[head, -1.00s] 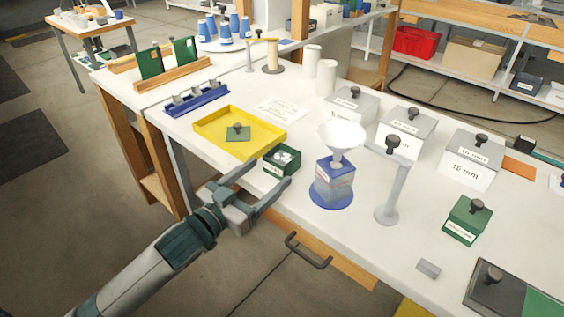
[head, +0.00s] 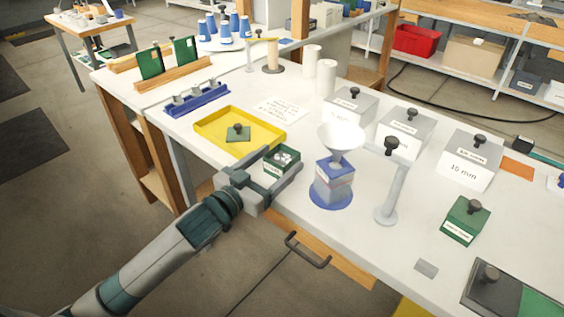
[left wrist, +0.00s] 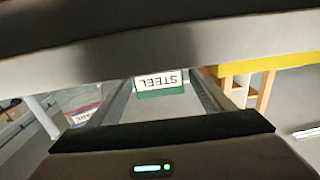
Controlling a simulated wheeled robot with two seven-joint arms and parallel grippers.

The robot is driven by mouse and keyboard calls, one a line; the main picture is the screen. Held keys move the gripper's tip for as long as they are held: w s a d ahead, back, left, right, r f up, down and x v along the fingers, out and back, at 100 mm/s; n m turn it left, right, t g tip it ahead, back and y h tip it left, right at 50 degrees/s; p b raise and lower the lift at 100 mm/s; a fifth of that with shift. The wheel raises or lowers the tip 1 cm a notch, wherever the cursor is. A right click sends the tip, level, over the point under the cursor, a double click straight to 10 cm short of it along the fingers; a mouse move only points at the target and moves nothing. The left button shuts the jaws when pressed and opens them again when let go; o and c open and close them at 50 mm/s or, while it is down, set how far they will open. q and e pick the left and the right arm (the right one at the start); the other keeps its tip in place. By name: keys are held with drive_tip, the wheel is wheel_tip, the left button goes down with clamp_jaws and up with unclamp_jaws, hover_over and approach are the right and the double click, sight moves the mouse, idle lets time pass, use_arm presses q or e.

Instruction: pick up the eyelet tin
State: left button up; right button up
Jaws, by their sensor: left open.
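The open green tin (head: 281,163) stands on the white bench near its front edge, with small pale pieces inside. In the left wrist view the green tin (left wrist: 160,92) shows a white label reading STEEL, upside down, between the fingers. My left gripper (head: 281,164) is open, with one finger on each side of the tin. I cannot tell whether either finger touches it. A green lid with a black knob (head: 238,134) lies in the yellow tray (head: 208,121). A second green tin, with its lid on (head: 465,222), stands at the right. My right gripper is not in view.
A white funnel (head: 340,137) stands over a box (head: 333,180) on a blue round base, just right of the gripper. A grey post (head: 392,195) stands farther right. Grey labelled boxes (head: 470,165) line the back. Bare bench lies in front of the post.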

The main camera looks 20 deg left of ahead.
use_arm(q)
drive_tip(key=shift+x, duration=0.95)
drive_tip(key=c, duration=1.3)
